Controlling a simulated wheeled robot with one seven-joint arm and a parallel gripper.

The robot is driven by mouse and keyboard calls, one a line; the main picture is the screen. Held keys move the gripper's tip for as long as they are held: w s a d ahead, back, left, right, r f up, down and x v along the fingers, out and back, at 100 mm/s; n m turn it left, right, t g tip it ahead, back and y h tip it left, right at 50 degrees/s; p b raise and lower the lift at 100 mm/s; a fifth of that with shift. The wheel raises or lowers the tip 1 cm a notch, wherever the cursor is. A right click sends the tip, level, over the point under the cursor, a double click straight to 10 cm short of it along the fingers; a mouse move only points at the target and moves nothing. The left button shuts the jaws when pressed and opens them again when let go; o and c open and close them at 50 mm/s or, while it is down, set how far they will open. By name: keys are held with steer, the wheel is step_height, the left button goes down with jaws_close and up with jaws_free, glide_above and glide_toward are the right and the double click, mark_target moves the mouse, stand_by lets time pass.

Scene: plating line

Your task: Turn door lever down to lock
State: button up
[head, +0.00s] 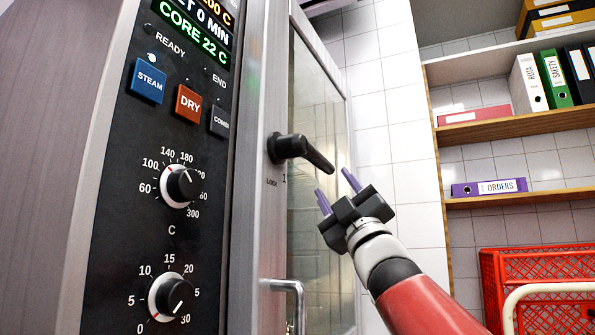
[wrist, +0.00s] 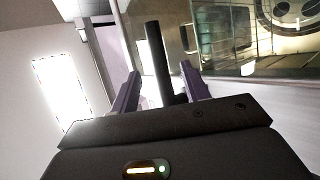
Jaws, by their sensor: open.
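The black door lever (head: 305,152) sits on the oven door's edge in the head view, its arm slanting down to the right from its round hub. My gripper (head: 338,188), with two purple fingers, is open just below and right of the lever's tip. In the wrist view the lever (wrist: 157,62) stands between the two open fingers of my gripper (wrist: 160,92), without clear contact on either side. The glass oven door (head: 320,120) appears closed in the head view.
The control panel (head: 160,200) with buttons and dials is left of the door. A metal handle (head: 290,290) is below the lever. Shelves with binders (head: 525,130) and a red crate (head: 530,270) stand at the right.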

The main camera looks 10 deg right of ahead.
mark_target(323, 166)
steer(key=shift+n, duration=0.4)
steer(key=p+x, duration=0.2)
steer(key=x, duration=0.2)
steer(key=p+x, duration=0.2)
steer(key=x, duration=0.2)
steer(key=shift+s+a+r, duration=0.15)
steer(key=shift+s+r, duration=0.05)
steer(key=shift+s, duration=0.05)
jaws_close()
